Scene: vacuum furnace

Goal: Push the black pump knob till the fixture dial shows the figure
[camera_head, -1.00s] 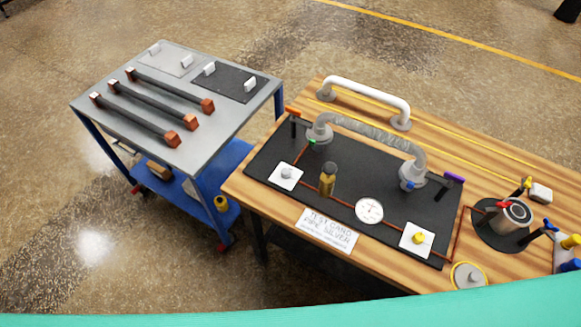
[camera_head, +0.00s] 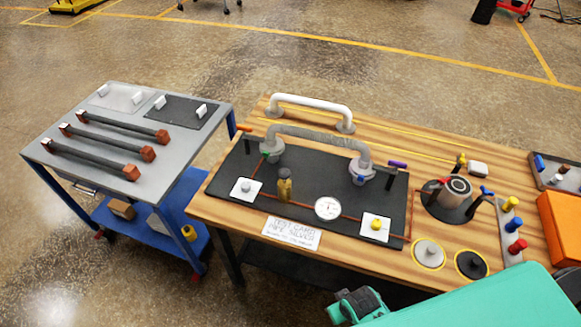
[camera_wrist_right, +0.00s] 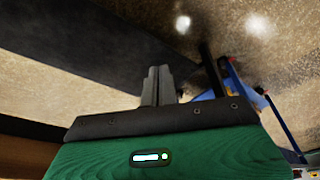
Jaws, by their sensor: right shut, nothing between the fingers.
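The black pump knob (camera_head: 472,264) stands on a round black disc at the front right of the wooden bench, next to a grey knob on a yellow-rimmed disc (camera_head: 428,253). The fixture dial (camera_head: 328,208) is a round white gauge on the black board; its reading is too small to make out. A white card (camera_head: 291,233) with lettering lies at the board's front edge. My right gripper shows in the wrist view (camera_wrist_right: 157,86), fingers together and empty, away from the knob. My left gripper is not in view.
The black board (camera_head: 230,215) carries a grey arched pipe (camera_head: 318,137), a brass fitting (camera_head: 284,186) and white plates. A pot with coloured handles (camera_head: 447,196) stands behind the pump knobs. Coloured buttons (camera_head: 515,225) and an orange box (camera_head: 562,228) are at right. A blue cart (camera_head: 150,215) stands left.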

